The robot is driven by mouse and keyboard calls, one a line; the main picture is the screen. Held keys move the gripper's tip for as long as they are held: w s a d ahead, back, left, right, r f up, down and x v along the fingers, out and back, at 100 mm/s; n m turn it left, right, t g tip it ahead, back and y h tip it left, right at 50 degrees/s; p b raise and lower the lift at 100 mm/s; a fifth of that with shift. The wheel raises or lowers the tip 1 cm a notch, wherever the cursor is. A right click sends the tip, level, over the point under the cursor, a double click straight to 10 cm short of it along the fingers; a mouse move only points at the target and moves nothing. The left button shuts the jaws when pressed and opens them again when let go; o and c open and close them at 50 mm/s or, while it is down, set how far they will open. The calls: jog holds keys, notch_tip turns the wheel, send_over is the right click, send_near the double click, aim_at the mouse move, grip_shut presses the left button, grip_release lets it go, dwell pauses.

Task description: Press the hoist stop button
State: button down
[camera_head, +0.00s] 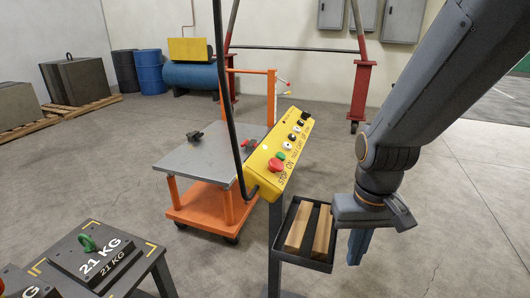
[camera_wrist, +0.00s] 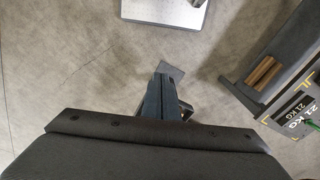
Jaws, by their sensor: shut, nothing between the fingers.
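The yellow hoist control box (camera_head: 262,180) stands tilted on a dark post in the middle of the head view. Its red stop button (camera_head: 276,164) is at the near, lower end beside the word STOP. A green button (camera_head: 280,155) sits just beyond it, with several more controls farther up. My gripper (camera_head: 356,248) hangs fingers down to the right of the box, beyond the right side of the small tray, apart from the button. Its fingers are shut and empty; they also show in the wrist view (camera_wrist: 163,98). I cannot make out the stop button in the wrist view.
A dark tray (camera_head: 291,259) with two wooden blocks (camera_head: 309,229) lies between the post and my gripper. An orange cart (camera_head: 202,204) stands behind the box. A 21 KG weight (camera_head: 97,262) sits on a stand at front left. Floor at right is clear.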

aim_at(277, 164)
jog(key=w+a+r+m+y+p, duration=0.1)
jog(key=w+a+r+y+p, duration=0.1)
jog(key=r, duration=0.7)
jog(key=w+a+r+m+t+y+p, duration=0.1)
jog(key=w+a+r+p, duration=0.2)
jog(key=w+r, duration=0.3)
jog(key=w+a+r+m+t+y+p, duration=0.1)
jog(key=w+r+p, duration=0.3)
jog(key=r, duration=0.8)
jog(key=shift+w+a+r+m+y+p, duration=0.2)
jog(key=shift+a+r+m+y+p, duration=0.2)
jog(key=shift+a+m+y, duration=0.35)
jog(key=shift+a+f, duration=0.15)
jog(key=shift+a, duration=0.05)
jog(key=p+x, duration=0.3)
jog(key=x, duration=1)
jog(key=shift+a+f, duration=0.2)
jog(key=shift+f, duration=0.1)
